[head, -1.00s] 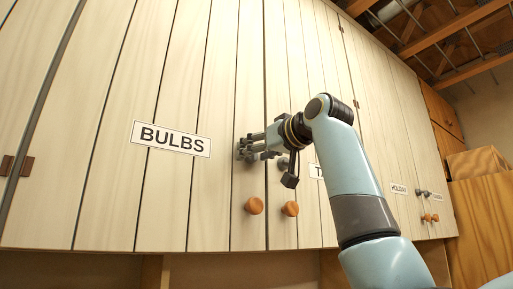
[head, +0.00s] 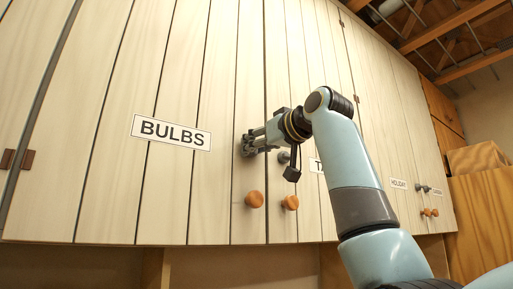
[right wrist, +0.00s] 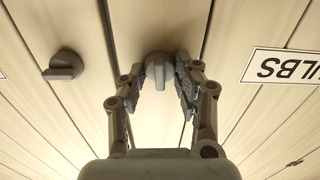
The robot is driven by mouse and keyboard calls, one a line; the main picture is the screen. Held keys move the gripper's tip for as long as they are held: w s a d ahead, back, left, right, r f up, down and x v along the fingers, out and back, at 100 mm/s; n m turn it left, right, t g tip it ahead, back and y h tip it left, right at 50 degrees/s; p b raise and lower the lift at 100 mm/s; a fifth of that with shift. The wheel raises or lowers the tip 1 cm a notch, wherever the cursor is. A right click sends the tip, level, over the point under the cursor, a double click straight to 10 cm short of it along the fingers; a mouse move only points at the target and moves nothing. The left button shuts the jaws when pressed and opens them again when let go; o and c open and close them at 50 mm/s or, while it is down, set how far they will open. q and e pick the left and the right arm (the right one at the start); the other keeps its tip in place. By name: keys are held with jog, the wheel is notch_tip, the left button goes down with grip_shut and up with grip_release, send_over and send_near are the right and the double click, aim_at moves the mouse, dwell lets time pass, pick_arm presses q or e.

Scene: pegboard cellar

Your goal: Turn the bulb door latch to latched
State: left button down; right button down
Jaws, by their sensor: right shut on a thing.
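The bulb door latch (right wrist: 158,66) is a grey round knob with a raised grip. It sits on the cream plank door with the BULBS sign (head: 171,132), near that door's right edge in the head view. My right gripper (head: 252,144) is at this latch and mostly covers it there. In the right wrist view, my right gripper (right wrist: 160,80) has a finger on each side of the knob and is shut on it. The grip's ridge runs up and down in that view, between the fingers. My left gripper is not in view.
A second grey latch (right wrist: 62,66) is on the neighbouring door, close beside my gripper. Two round orange-brown knobs, left (head: 254,199) and right (head: 290,202), stick out below. Further right are a HOLIDAY sign (head: 398,184) and more small latches and knobs.

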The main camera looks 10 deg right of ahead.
jog(key=n+b, duration=0.2)
jog(key=n, duration=0.4)
jog(key=n+b, duration=0.3)
jog(key=n, duration=0.4)
jog(key=shift+a+f+b, duration=0.15)
jog(key=shift+f+b, duration=0.05)
jog(key=shift+b, duration=0.15)
jog(key=shift+n+b, duration=0.8)
jog(key=shift+n, duration=1.3)
jog(key=c, duration=1)
grip_release()
jog(key=shift+s, duration=0.1)
